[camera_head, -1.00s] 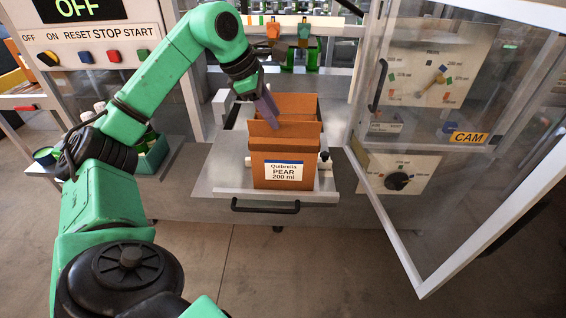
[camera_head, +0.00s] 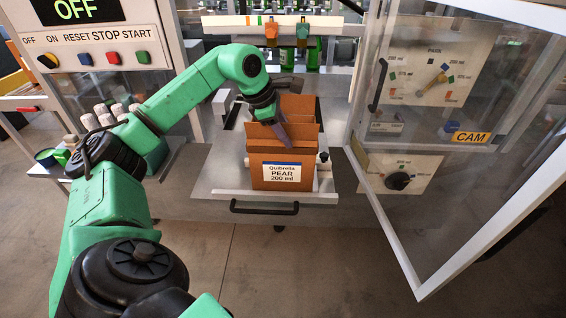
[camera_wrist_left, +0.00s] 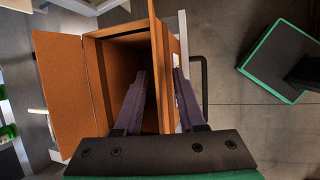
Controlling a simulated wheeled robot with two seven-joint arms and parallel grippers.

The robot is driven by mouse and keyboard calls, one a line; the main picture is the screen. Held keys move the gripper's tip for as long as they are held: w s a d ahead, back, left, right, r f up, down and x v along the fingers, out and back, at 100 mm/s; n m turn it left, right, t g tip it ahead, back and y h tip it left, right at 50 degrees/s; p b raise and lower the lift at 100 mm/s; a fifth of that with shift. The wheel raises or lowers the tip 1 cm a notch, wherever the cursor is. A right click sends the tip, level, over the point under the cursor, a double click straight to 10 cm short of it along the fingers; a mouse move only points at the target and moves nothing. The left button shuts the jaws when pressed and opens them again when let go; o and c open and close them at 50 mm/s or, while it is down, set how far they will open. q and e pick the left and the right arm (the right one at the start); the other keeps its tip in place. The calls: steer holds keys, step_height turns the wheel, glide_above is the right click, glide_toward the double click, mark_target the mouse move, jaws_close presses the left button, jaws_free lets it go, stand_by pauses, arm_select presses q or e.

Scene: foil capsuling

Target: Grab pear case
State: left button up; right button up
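The pear case (camera_head: 284,184) is an open brown cardboard box with a label reading "Quibrella PEAR 200 ml". It stands upright on a metal shelf in the head view, with flaps raised. In the left wrist view, the case (camera_wrist_left: 107,50) is seen from above, and its inside looks empty where visible. My left gripper (camera_head: 287,142) reaches down at the case's top. In the left wrist view, its two purple fingers (camera_wrist_left: 160,98) are apart, one over the case's opening and one beyond its front wall, with the wall between them. Contact cannot be told. My right gripper is out of view.
The metal shelf (camera_head: 220,180) has a black handle (camera_head: 264,207) at its front. A clear door (camera_head: 440,140) stands open on the right. A button panel (camera_head: 95,57) and several white-capped bottles (camera_head: 104,117) are on the left. Green bottles (camera_head: 287,56) stand behind the case.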

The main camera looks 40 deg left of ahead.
arm_select(q)
jaws_close()
stand_by(1.5)
